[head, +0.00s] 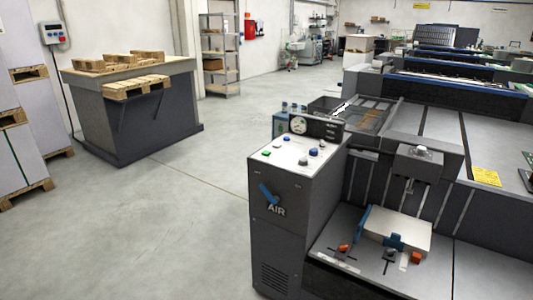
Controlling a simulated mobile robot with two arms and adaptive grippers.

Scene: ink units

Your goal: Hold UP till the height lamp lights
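A small grey control box (53,32) hangs at the upper left, beside tall pale stacks, with a dark cable running down from it. It has a bluish display or label and small coloured buttons, one of them red. Its lettering is too small to read, so I cannot tell which button is UP or whether a lamp is lit. A dark grey lift-like table (135,122) stands to its right with wooden pallets (136,87) on top and at its front edge. Neither of my grippers is in view.
Tall pale stacks on pallets (15,135) line the left edge. A dark console marked AIR (283,225) with coloured buttons stands in the centre, joined to a large press (420,130) on the right. Grey floor (150,215) between them is clear.

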